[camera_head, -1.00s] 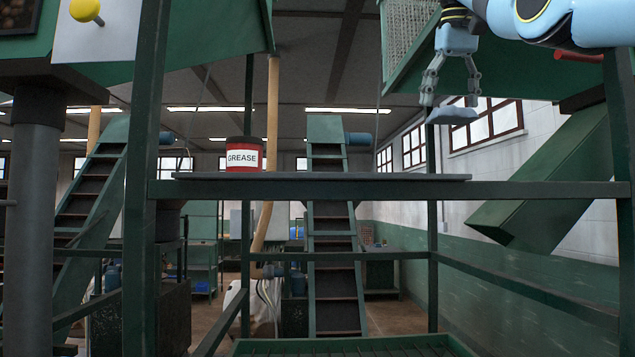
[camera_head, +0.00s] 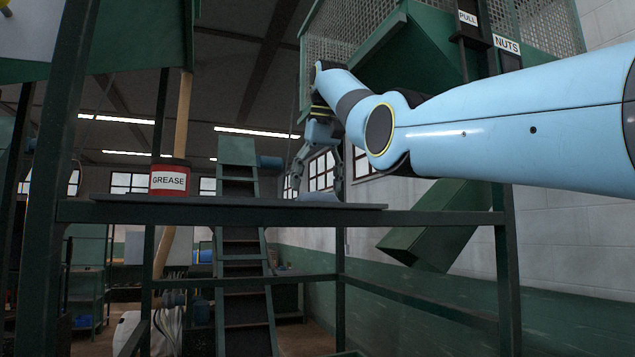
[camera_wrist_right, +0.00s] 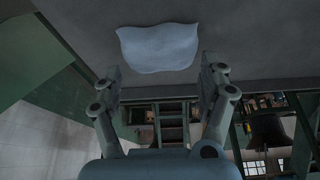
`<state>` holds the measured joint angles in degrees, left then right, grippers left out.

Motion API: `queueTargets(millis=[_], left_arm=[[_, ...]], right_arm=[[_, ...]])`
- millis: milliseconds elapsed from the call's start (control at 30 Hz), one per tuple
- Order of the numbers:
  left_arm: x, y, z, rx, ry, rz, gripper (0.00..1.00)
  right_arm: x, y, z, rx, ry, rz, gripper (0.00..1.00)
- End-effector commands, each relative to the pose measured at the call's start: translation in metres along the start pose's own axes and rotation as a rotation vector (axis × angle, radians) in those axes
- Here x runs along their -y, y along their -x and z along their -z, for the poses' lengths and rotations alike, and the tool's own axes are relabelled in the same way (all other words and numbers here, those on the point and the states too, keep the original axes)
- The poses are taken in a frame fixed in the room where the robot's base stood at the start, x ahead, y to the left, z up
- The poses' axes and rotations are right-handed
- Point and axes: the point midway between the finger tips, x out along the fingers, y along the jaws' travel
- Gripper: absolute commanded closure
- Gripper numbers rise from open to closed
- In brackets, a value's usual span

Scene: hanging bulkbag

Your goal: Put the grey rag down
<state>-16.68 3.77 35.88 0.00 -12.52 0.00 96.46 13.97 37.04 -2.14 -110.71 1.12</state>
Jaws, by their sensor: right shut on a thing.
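The grey rag (camera_head: 318,197) is at the right part of the dark shelf (camera_head: 235,205), low at its top surface. It also shows in the wrist view (camera_wrist_right: 158,48) as a pale, wavy-edged cloth against the grey shelf top. My right gripper (camera_head: 316,188) points down over the rag, with a finger at each side of it. I cannot tell whether the rag's underside touches the shelf. My left gripper is not in view.
A red grease can (camera_head: 170,178) stands on the left part of the shelf. The shelf between can and rag is clear. A green post (camera_head: 500,240) stands at the right.

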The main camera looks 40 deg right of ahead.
Motion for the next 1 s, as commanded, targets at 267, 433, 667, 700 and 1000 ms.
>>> queueTargets(millis=[267, 433, 667, 700, 1000], left_arm=[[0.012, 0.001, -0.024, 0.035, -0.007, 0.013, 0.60], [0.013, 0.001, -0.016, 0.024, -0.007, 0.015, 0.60], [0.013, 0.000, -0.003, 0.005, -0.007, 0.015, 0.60], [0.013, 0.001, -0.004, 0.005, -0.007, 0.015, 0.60], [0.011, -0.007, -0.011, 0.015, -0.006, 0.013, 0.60]], right_arm=[[0.000, -0.005, 0.000, -0.001, -0.001, 0.000, 0.50], [0.000, -0.005, 0.000, -0.001, -0.001, 0.000, 0.05], [0.000, -0.005, 0.000, -0.001, -0.001, 0.000, 0.00], [0.000, -0.004, 0.000, -0.001, -0.001, 0.001, 0.00], [0.001, 0.030, 0.000, -0.004, 0.000, 0.002, 0.00]])
